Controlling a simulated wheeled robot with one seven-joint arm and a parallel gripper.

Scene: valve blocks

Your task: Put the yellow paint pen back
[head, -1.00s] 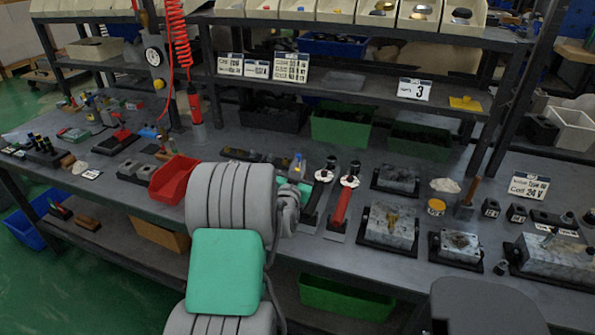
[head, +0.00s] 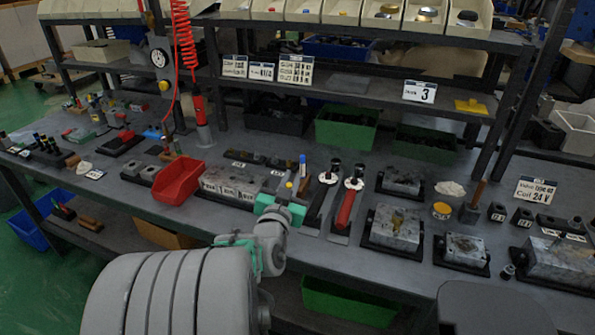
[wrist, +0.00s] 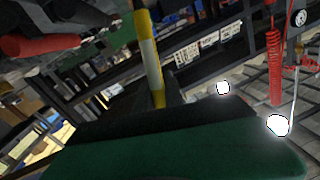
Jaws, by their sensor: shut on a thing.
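My gripper (head: 287,199) is shut on the yellow paint pen, above the front part of the bench, in front of a long grey block. In the wrist view the pen (wrist: 150,60) is a yellow and grey stick rising from the dark jaw. In the head view only a small yellow tip (head: 289,184) shows above the teal gripper; the rest is hidden. A white pen with a blue top (head: 302,166) stands just behind and right of the gripper. I cannot tell what holds it.
A red bin (head: 178,181) and a grey block (head: 228,185) lie left of the gripper. Two upright black-topped tools with red and white parts (head: 348,205) stand close on its right. A dark rail (head: 258,160) lies behind. Grey valve blocks (head: 392,228) stand further right.

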